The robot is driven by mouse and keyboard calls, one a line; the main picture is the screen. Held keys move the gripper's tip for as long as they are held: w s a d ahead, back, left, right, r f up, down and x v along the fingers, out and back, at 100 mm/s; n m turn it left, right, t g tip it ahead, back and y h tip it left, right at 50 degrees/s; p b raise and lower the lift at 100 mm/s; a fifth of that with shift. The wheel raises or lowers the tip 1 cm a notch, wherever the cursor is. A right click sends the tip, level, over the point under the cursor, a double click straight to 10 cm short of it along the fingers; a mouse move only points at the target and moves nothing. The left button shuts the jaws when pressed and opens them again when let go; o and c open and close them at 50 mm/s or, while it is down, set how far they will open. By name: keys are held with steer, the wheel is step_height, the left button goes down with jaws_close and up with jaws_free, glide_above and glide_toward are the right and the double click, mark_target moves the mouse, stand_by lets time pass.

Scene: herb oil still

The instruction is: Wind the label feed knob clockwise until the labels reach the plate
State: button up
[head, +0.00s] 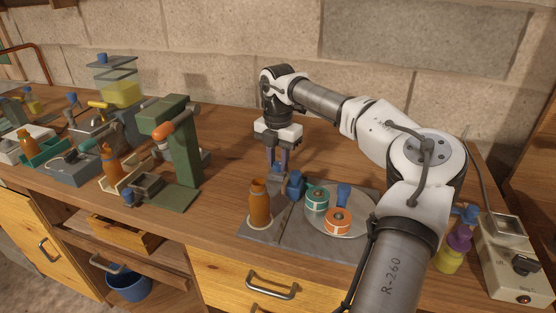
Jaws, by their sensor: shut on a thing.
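The label machine's grey base (290,239) sits near the bench's front edge. A round grey plate (362,222) on it carries a teal label roll (317,198) and an orange label roll (338,221). An amber bottle (259,203) stands at its left. My gripper (279,170) points down behind the bottle, shut on a small blue part, apparently the label feed knob, mostly hidden by the fingers. Another blue knob (296,184) is just right of the fingers. The label strip's position is too small to tell.
A green press (184,150) with an orange-tipped lever stands to the left. A purple-and-yellow bottle (453,248) and a beige control box (513,262) stand at the right. An open drawer (125,232) juts out at the front left. The wall closes off the back.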

mark_target(278, 163)
stand_by(0.4)
steer(key=o, duration=1)
step_height(278, 163, up, 14)
steer(key=shift+b, duration=0.4)
